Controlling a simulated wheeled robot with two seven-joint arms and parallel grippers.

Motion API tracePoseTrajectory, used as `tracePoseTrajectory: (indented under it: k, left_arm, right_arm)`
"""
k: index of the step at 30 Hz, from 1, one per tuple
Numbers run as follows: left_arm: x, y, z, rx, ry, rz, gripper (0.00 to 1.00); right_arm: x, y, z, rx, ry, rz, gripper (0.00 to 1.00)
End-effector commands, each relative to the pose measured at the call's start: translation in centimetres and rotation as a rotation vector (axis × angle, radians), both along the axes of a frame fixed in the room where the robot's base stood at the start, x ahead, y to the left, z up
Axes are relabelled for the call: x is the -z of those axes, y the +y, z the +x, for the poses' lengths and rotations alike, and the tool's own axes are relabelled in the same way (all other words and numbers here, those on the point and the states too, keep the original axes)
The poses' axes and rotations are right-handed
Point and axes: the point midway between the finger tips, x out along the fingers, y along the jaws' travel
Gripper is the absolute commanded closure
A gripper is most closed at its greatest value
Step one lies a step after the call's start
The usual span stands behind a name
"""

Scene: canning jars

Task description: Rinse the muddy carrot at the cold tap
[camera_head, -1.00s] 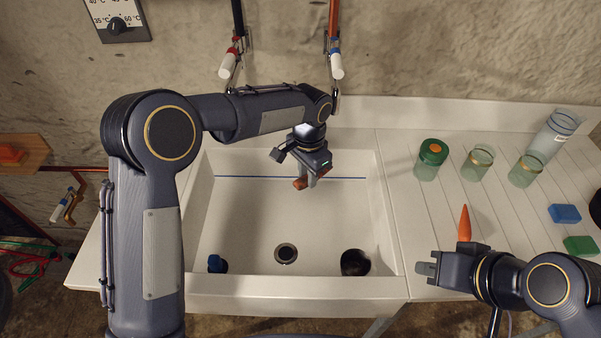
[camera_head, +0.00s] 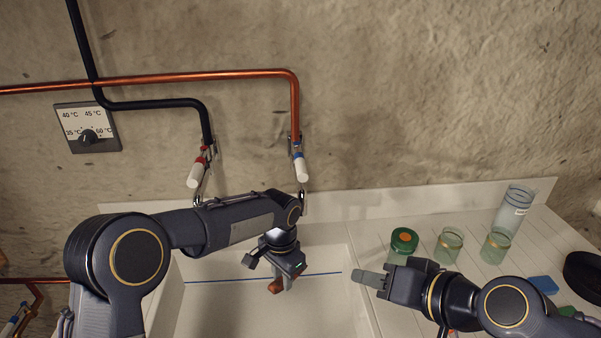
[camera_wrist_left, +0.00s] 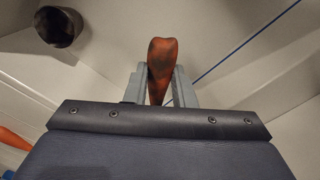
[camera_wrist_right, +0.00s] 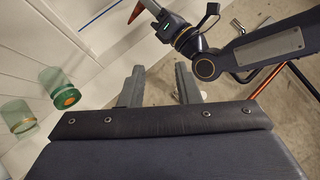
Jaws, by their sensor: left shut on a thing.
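The muddy carrot (camera_wrist_left: 160,65), orange with dark brown smears, is gripped between the fingers of my left gripper (camera_head: 283,283), which is shut on it. It hangs over the white sink, below and a little in front of the taps; its end also shows in the head view (camera_head: 275,286). The cold tap (camera_head: 301,168) has a white lever with a blue band and a copper pipe; its spout hangs near my left wrist. No water stream is visible. My right gripper (camera_head: 370,279) is open and empty over the sink's right rim.
The red-banded tap (camera_head: 195,173) is to the left. A green-lidded jar (camera_head: 404,241), open jars (camera_head: 447,245) and a tall bottle (camera_head: 514,210) stand on the right drainboard, near my right arm.

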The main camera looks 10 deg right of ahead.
Motion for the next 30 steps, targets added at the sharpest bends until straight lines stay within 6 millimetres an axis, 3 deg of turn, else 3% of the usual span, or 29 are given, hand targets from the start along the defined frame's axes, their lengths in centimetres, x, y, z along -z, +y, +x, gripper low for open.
tracePoseTrajectory:
  k: [6, 10, 20, 30]
  left_arm:
    - [0.0, 0.0, 0.0, 0.0, 0.0, 0.0, 0.9]
    - [0.0, 0.0, 0.0, 0.0, 0.0, 0.0, 0.9]
    - [0.0, 0.0, 0.0, 0.0, 0.0, 0.0, 0.9]
    - [0.0, 0.0, 0.0, 0.0, 0.0, 0.0, 0.9]
  right_arm:
    - [-6.2, 3.7, 8.3, 0.132, -0.162, 0.212, 0.7]
    - [-8.1, 4.9, 11.8, 0.244, -0.2, 0.295, 0.7]
    - [-8.4, 5.8, 15.3, 0.352, -0.207, 0.34, 0.7]
    - [-7.0, 7.8, 21.4, 0.353, -0.206, 0.34, 0.7]
